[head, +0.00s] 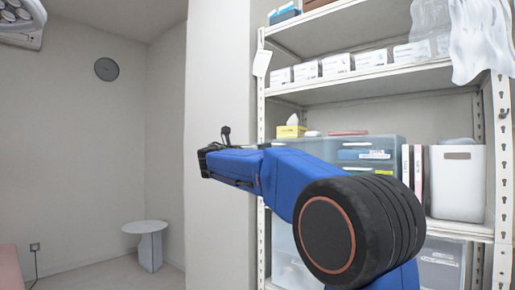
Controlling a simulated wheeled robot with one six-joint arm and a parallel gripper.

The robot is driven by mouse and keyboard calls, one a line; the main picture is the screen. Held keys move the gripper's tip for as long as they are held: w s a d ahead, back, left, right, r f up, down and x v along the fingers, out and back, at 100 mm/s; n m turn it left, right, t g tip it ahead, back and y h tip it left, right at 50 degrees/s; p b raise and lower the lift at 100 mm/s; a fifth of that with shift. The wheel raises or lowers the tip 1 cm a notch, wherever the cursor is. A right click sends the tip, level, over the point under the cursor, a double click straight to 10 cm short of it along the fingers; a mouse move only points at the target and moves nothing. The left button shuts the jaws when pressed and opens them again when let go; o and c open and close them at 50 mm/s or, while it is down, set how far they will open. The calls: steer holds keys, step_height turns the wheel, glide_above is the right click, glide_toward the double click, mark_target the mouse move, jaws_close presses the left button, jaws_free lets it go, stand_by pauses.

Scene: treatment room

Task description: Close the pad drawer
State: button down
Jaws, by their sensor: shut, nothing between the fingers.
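A grey-blue drawer unit (390,145) stands on the middle shelf, behind my arm. Labelled drawer fronts with blue and greenish contents show on its right part. My arm covers its lower and left parts. I cannot read the labels, so I cannot tell which drawer is the pad drawer or how far any is open. My gripper (206,160) is at the far left end of my blue arm, in front of the pale wall column. It is shut and empty, left of the drawer unit and apart from it. Its fingertips are hard to make out.
A metal shelf rack (370,83) holds small white boxes above. A white bin (457,182) and upright binders stand right of the drawer unit. Translucent containers (288,255) sit below. A small round table (145,228) stands left on open floor.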

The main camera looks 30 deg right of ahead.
steer(key=f+x, duration=0.1)
steer(key=x, duration=0.4)
steer(key=f+x, duration=0.1)
steer(key=x, duration=0.4)
steer(key=f+x, duration=0.1)
steer(key=x, duration=0.5)
steer(key=shift+w+d, duration=0.1)
steer(key=shift+d, duration=0.35)
steer(key=shift+w+d, duration=0.15)
steer(key=shift+d, duration=0.25)
steer(key=shift+r, duration=0.2)
